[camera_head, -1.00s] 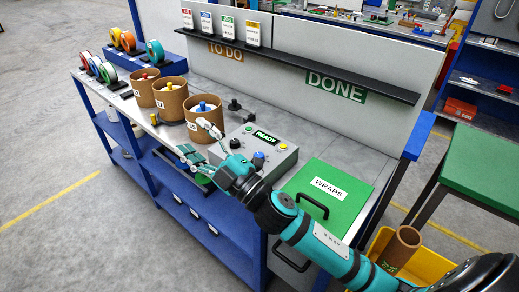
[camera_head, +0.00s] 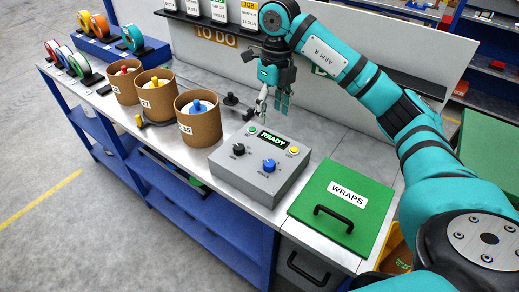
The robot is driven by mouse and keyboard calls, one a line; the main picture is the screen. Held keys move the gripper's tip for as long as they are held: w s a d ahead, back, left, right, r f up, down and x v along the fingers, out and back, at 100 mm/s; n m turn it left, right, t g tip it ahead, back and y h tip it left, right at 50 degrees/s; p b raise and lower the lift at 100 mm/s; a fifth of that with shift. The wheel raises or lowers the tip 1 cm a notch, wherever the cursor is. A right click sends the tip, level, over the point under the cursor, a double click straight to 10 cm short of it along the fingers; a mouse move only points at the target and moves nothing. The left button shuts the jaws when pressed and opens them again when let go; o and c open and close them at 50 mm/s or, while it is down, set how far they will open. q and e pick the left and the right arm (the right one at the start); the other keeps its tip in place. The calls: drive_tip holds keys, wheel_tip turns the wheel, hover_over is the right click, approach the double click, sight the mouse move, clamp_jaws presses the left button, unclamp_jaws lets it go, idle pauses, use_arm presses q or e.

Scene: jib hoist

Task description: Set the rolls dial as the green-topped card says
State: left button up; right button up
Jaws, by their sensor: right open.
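The grey control box (camera_head: 240,183) stands on the bench with a lit READY display, a black dial (camera_head: 238,149) and a blue dial (camera_head: 268,165). The small labels by the dials are too small to read surely. The card left of the yellow-topped one (camera_head: 219,11) is the green-topped card on the TO DO ledge; its top is cut off by the frame edge and its text is unreadable. My right gripper (camera_head: 272,108) is open and empty, fingers down, above and behind the box, apart from both dials. My left gripper is not in view.
Cardboard tubs (camera_head: 198,126) with coloured knobs stand left of the box. A green WRAPS lid (camera_head: 343,205) with a black handle lies to its right. A black knobbed piece (camera_head: 231,99) is behind. Coloured tape rolls (camera_head: 80,64) stand far left.

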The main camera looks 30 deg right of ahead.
drive_tip(key=s+f, duration=0.2)
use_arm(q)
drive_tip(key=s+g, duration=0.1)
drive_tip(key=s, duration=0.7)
use_arm(e)
drive_tip(key=p, duration=0.2)
hover_over(270, 163)
drive_tip(key=f, duration=0.6)
drive_tip(key=shift+d+f, duration=0.2)
drive_tip(key=shift+f, duration=0.2)
wheel_tip(270, 163, down, 5)
drive_tip(key=shift+s+a+r+p, duration=0.1)
drive_tip(key=shift+s+p, duration=0.05)
drive_tip(key=shift+p, duration=0.25)
drive_tip(key=shift+a+f, duration=0.1)
drive_tip(key=shift+f, duration=1.35)
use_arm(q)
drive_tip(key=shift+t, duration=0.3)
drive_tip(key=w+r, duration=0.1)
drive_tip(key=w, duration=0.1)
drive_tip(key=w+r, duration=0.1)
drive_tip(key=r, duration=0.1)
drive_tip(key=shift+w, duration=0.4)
use_arm(e)
drive_tip(key=c, duration=1.1)
